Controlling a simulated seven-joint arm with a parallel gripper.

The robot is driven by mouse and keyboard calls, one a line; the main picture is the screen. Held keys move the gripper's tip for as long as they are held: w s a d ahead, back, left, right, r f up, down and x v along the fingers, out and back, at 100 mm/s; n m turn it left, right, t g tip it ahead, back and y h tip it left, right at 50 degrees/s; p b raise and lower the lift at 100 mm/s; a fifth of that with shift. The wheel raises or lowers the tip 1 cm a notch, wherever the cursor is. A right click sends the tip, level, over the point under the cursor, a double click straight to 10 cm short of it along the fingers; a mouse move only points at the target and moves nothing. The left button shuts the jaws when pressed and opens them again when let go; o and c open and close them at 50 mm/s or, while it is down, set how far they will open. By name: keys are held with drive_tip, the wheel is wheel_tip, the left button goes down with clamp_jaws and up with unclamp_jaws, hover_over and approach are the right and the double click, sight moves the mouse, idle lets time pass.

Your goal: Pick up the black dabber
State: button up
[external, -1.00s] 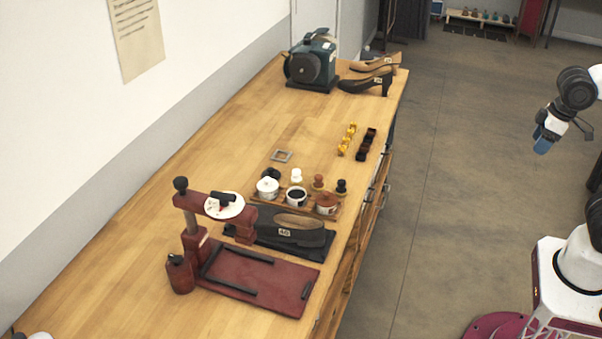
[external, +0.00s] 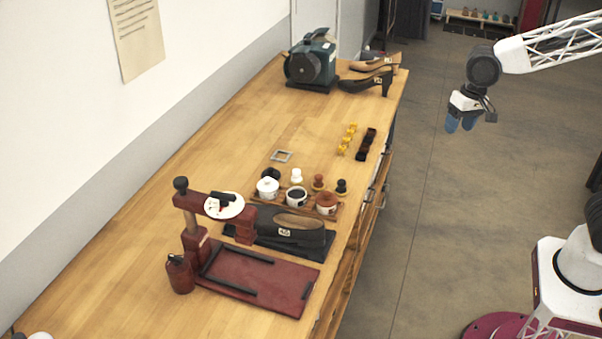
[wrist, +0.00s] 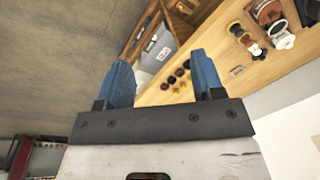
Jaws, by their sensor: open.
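The black dabber (external: 342,187) stands upright on the workbench in the external view, at the right end of a short row beside a brown dabber (external: 318,183) and a white dabber (external: 297,177). In the wrist view the row is small at the upper right, and the dark one at its left end (wrist: 236,29) appears to be the black dabber. My gripper (external: 460,126) has blue fingers and is open and empty. It hangs over the floor right of the bench, well away from the dabber. Its spread fingers (wrist: 160,62) also show in the wrist view.
Polish pots (external: 297,198) stand in front of the dabbers, with a dark shoe (external: 298,229) and a red press (external: 262,284) nearer. Yellow and dark small pieces (external: 366,143) lie behind, near the bench edge. A grinder (external: 311,64) and shoes (external: 366,83) stand at the far end.

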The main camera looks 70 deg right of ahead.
drive_tip(key=w+a+f+m, duration=0.1)
drive_tip(key=w+f+m, duration=0.2)
drive_tip(key=w, duration=0.5)
drive_tip(key=w+a+f+m, duration=0.1)
drive_tip(key=w+f+m, duration=0.15)
drive_tip(key=w, duration=0.45)
drive_tip(key=m+g, duration=0.1)
drive_tip(key=m, duration=0.5)
hover_over(343, 181)
drive_tip(key=shift+n+y, duration=0.25)
drive_tip(key=shift+y, duration=0.15)
drive_tip(key=f, duration=0.7)
drive_tip(key=s+f, duration=0.1)
drive_tip(key=f, duration=0.3)
drive_tip(key=shift+d, duration=0.35)
drive_tip(key=shift+w+a+f, duration=0.1)
drive_tip(key=shift+w+f, duration=0.3)
drive_tip(key=shift+a+f, duration=0.15)
drive_tip(key=shift+f, duration=1.1)
drive_tip(key=shift+a+f, duration=0.15)
drive_tip(key=shift+f, duration=2.45)
